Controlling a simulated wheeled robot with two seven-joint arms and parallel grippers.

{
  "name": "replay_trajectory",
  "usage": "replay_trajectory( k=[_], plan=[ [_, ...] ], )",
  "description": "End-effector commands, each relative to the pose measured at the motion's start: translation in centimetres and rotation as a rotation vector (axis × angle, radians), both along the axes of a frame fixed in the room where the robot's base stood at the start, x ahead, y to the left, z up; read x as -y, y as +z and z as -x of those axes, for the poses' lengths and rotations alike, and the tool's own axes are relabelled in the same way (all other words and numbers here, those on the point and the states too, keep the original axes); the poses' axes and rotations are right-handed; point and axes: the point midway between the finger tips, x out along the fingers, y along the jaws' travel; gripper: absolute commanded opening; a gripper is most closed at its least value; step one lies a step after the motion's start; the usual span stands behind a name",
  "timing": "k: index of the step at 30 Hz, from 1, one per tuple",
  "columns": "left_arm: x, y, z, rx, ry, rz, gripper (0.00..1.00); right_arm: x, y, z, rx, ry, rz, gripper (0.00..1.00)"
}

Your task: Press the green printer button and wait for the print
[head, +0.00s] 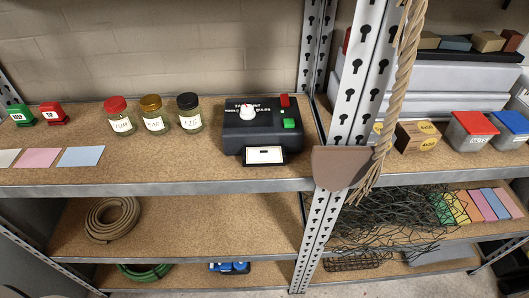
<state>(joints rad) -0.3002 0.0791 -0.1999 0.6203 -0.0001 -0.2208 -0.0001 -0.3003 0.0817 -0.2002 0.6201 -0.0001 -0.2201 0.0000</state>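The black printer (237,138) stands on the upper shelf, near the middle of the view. Its green button (289,123) is on the right of the top face, with nothing touching it. A red button (284,100) sits behind the green one. A white knob (247,113) is left of the buttons, with small white lettering around it. A white rectangular piece with a dark border (264,155) shows at the printer's front; I cannot tell whether it is a paper print or part of the printer. Neither of my grippers is in view.
Green (20,115) and red (54,114) stamp-like items and flat cards (81,156) lie further left. A perforated upright (362,75) with hanging rope (402,75) stands right of the printer.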

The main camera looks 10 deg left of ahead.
Motion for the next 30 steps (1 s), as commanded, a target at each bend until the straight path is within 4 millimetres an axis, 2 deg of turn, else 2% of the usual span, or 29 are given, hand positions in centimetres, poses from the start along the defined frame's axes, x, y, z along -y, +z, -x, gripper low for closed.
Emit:
replay_trajectory(
  k=[7, 15, 17, 30],
  plan=[
    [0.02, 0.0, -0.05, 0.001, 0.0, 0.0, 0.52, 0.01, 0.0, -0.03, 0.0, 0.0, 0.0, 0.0],
    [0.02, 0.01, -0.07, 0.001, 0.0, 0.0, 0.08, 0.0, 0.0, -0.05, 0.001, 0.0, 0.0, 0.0],
    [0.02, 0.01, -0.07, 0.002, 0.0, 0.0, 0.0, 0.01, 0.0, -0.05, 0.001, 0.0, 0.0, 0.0],
    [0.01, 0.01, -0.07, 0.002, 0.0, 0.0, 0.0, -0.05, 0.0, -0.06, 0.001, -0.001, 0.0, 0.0]
  ],
)
